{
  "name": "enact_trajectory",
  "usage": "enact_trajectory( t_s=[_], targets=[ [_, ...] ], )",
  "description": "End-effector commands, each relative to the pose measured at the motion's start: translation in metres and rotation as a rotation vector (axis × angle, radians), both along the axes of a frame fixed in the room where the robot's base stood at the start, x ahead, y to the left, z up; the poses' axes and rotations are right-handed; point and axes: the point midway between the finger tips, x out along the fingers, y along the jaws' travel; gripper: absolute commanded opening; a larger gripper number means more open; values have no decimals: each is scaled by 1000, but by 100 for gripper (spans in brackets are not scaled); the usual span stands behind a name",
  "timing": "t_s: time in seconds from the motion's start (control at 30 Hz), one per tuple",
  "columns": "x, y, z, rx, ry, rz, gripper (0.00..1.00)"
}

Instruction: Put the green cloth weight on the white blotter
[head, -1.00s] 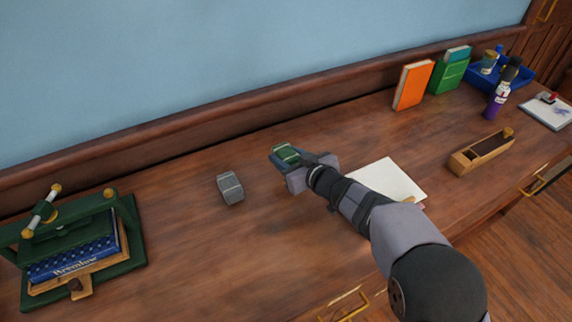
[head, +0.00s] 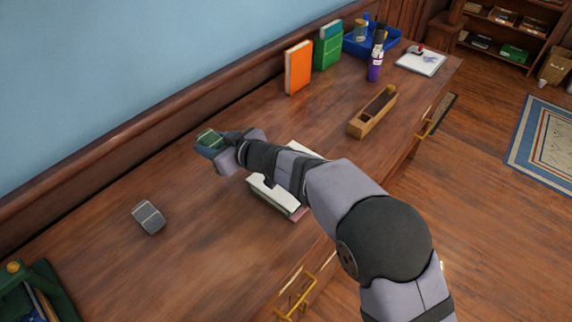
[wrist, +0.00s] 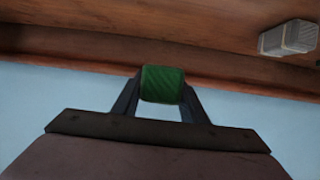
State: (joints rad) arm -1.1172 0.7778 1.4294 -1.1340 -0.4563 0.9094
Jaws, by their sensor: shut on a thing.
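The green cloth weight (wrist: 162,84) is between the two fingers of my gripper (wrist: 160,100) in the wrist view. In the head view the weight (head: 208,138) shows at the tip of my gripper (head: 217,146), over the back part of the desk. My gripper is shut on it.
A grey weight (head: 149,217) sits alone on the desk at left. A green press (head: 38,290) is at lower left. A long wooden box (head: 372,112), orange book (head: 298,67), green book (head: 327,52), purple bottle (head: 376,62) and blue tray (head: 352,45) stand to the right. Bare desk surrounds the grey weight.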

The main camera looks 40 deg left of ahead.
Motion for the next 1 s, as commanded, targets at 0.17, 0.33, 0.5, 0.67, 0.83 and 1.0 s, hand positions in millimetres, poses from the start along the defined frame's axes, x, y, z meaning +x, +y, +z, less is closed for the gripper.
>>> enact_trajectory(
  t_s=[0.17, 0.33, 0.5, 0.67, 0.83, 1.0],
  targets=[
    [71, -25, 30, 10, -4, -105, 0],
    [134, -62, 48, 7, -3, -205, 0],
    [174, -98, 56, 6, -2, -261, 0],
    [196, -126, 60, 5, -2, -282, 0],
    [199, -152, 59, 5, 0, -253, 0],
    [173, -154, 49, 5, 0, -168, 0]
  ],
)
